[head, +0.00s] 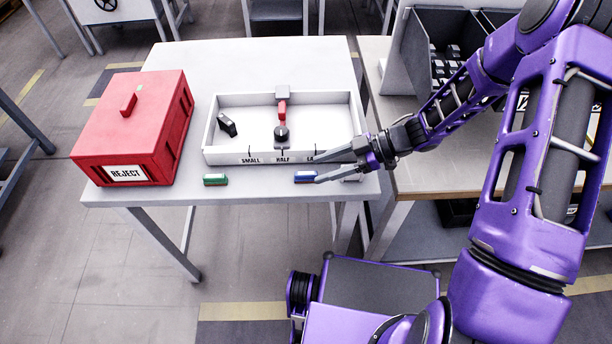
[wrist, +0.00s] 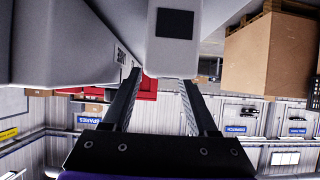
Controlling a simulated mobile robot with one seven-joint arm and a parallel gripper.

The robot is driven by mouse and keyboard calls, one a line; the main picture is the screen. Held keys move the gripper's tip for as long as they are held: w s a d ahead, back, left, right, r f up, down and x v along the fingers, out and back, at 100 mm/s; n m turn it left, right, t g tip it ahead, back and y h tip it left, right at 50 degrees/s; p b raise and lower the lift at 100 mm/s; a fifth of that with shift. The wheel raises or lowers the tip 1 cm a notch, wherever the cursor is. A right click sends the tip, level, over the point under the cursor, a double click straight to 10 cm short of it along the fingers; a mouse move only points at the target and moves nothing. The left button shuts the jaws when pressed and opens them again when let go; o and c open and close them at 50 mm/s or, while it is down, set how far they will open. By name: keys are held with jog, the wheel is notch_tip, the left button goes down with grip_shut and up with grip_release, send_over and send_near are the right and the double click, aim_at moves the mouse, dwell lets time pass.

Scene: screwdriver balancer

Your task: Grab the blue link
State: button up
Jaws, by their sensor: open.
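The blue link (head: 305,176) is a small block lying near the front edge of the white table (head: 240,60), just in front of the labelled tray. My gripper (head: 313,170) reaches in from the right with its two fingers apart. The fingertips are at the right part of the blue link in the head view, one beyond it and one on the near side, overlapping it in the picture. I cannot tell if they touch it. In the wrist view the open fingers (wrist: 157,95) show nothing clearly held, and I cannot make out the blue link there.
A green link (head: 215,180) lies to the left along the same edge. A white tray (head: 207,138) marked SMALL and HALF holds a red-handled piece (head: 281,115) and a dark block (head: 227,125). A red REJECT box (head: 135,130) stands at left. A dark bin (head: 445,35) is behind right.

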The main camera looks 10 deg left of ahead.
aim_at(308, 173)
jog(key=x, duration=0.5)
jog(key=shift+a+f, duration=0.1)
grip_shut()
